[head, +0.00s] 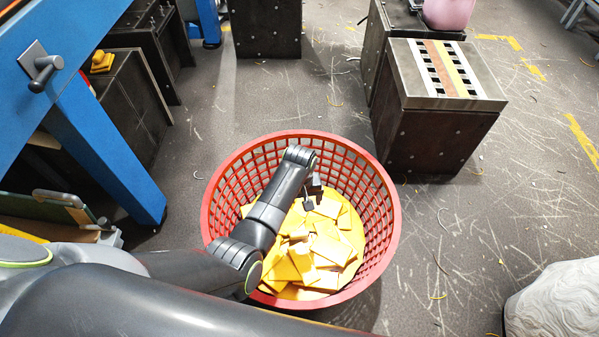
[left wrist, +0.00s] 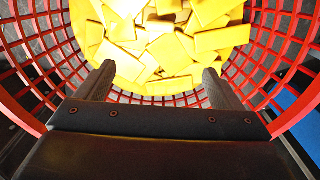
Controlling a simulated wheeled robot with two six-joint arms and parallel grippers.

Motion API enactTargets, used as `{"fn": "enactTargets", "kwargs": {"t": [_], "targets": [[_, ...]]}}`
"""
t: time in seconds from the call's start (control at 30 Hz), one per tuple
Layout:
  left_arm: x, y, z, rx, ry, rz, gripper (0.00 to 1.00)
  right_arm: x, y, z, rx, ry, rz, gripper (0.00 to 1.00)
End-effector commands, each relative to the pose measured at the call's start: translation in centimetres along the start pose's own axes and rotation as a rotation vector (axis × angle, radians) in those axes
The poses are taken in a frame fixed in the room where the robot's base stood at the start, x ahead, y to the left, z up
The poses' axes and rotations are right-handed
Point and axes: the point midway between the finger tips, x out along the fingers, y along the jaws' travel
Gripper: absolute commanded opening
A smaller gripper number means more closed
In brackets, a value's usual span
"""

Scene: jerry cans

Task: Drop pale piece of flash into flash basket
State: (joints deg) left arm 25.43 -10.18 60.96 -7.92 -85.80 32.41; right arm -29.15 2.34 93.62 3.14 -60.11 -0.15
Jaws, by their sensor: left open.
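The flash basket (head: 388,222) is a red plastic lattice basket standing on the floor in the middle of the head view. Several pale yellow pieces of flash (head: 325,248) lie heaped in its bottom. The left wrist view also shows the flash (left wrist: 165,50) and the basket's red lattice wall (left wrist: 285,55). My left gripper (head: 312,200) reaches down inside the basket over the heap. Its two fingers (left wrist: 157,85) are spread apart with nothing between them. I cannot tell which piece in the heap is the task's piece. My right gripper is not in view.
A dark metal block with a striped, slotted top (head: 440,75) stands behind and right of the basket. A blue frame leg (head: 105,140) stands at left. A pale rock-like bag (head: 555,300) is at lower right. Scattered yellow scraps litter the grey floor (head: 470,215).

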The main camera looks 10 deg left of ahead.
Motion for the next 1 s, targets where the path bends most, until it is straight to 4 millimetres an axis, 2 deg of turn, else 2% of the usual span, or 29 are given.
{"fn": "enactTargets", "kwargs": {"t": [0.5,1.0], "targets": [[-6.8,0.0,0.0,-0.001,0.001,0.001,0.88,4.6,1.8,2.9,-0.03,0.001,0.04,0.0],[-13.9,0.1,0.0,0.0,0.002,0.001,0.88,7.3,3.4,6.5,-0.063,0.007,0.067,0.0]]}}
